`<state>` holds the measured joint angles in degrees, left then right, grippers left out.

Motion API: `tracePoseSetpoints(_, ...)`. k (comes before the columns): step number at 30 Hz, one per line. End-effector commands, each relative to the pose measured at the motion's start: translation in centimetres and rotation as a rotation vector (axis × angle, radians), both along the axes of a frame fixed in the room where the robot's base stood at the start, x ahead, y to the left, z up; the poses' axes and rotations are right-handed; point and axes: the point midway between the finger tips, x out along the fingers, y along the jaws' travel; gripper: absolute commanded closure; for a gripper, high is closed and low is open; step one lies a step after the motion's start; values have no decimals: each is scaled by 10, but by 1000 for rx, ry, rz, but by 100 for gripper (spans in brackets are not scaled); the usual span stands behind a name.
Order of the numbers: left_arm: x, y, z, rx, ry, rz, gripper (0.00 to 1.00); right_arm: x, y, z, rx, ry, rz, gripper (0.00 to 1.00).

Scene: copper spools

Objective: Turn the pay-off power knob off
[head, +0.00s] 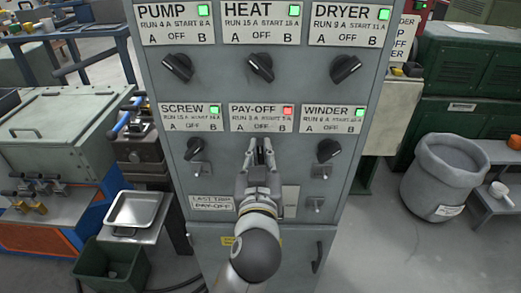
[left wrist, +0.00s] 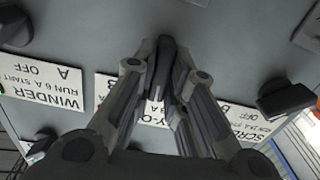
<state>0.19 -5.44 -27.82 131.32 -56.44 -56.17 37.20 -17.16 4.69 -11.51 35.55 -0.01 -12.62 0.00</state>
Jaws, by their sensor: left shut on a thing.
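The pay-off label plate (head: 262,118) is on the grey cabinet's lower row, between the screw and winder plates. Its indicator light (head: 288,112) is red. My left gripper (head: 261,147) is directly below this plate and is shut on the dark pay-off knob, which the fingers mostly hide. In the left wrist view the knob (left wrist: 166,62) shows between the two fingertips of my left gripper (left wrist: 165,50). The pay-off plate (left wrist: 155,112) is partly covered by the fingers there. My right gripper is not in view.
The screw knob (head: 193,148) and winder knob (head: 327,150) flank my gripper, with small toggle switches below them. The pump, heat and dryer knobs (head: 345,68) form the row above. A "last trip pay-off" tag (head: 211,203) is at lower left. The other indicator lights are green.

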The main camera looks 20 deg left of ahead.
Motion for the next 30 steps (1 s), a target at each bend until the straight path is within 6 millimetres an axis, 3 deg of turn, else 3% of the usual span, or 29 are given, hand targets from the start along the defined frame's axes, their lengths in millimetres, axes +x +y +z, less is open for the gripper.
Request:
tracePoseSetpoints(20,0,0,1,64,16,1,100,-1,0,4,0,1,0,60)
tracePoseSetpoints(21,0,0,1,64,16,1,83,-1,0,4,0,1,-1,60)
tracePoseSetpoints(25,0,0,0,64,16,1,66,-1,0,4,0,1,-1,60)
tracePoseSetpoints(30,0,0,0,63,17,0,65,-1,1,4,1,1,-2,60)
